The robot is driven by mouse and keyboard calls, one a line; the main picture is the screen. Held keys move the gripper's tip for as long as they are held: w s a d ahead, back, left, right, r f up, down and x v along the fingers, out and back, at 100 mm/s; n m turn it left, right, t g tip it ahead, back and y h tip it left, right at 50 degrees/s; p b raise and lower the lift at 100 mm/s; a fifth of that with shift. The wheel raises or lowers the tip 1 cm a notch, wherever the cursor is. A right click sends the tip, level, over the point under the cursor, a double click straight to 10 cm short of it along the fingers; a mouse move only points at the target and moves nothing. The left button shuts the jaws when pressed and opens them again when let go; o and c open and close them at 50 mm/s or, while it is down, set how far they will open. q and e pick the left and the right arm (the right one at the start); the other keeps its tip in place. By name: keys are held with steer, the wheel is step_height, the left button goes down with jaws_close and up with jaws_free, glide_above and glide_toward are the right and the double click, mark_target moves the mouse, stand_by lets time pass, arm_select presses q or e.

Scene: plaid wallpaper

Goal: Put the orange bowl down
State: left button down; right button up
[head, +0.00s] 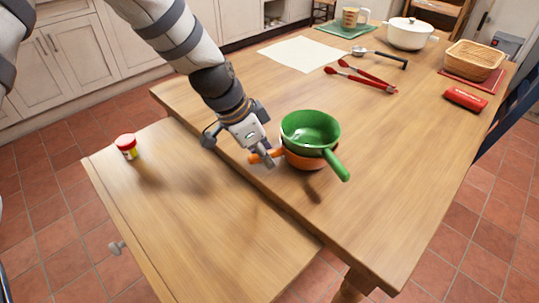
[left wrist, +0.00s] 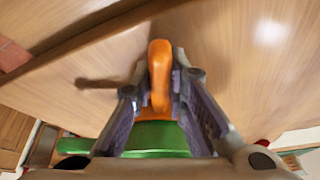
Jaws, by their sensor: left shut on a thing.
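The orange bowl (head: 302,160) is over the near left part of the large wooden table, with a green handled bowl (head: 310,130) nested inside it. The green bowl hides most of the orange one, and its handle points toward the front right. My left gripper (head: 265,155) is shut on the orange bowl's handle, left of the bowl. In the left wrist view the orange handle (left wrist: 160,75) stands between the two fingers, and a strip of the green bowl (left wrist: 155,138) shows below it. I cannot tell whether the orange bowl touches the table. My right gripper is not in view.
A lower wooden surface (head: 190,220) with a red-lidded jar (head: 126,146) adjoins the table (head: 390,190) on the left. Red tongs (head: 362,78), a ladle (head: 378,57), a white sheet (head: 302,54), a white pot (head: 408,34), a basket (head: 473,61) and a red object (head: 465,99) lie farther back. The table's front right is clear.

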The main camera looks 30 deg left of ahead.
arm_select(q)
steer(key=shift+s+r, duration=0.15)
steer(key=shift+r, duration=0.05)
steer(key=shift+w+f, duration=0.1)
steer(key=shift+w, duration=0.15)
steer(key=c, duration=1.6)
jaws_free()
steer(key=shift+s, duration=0.1)
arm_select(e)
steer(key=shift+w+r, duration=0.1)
arm_select(q)
steer(key=shift+f, duration=0.1)
steer(key=p+v, duration=0.2)
steer(key=v, duration=1)
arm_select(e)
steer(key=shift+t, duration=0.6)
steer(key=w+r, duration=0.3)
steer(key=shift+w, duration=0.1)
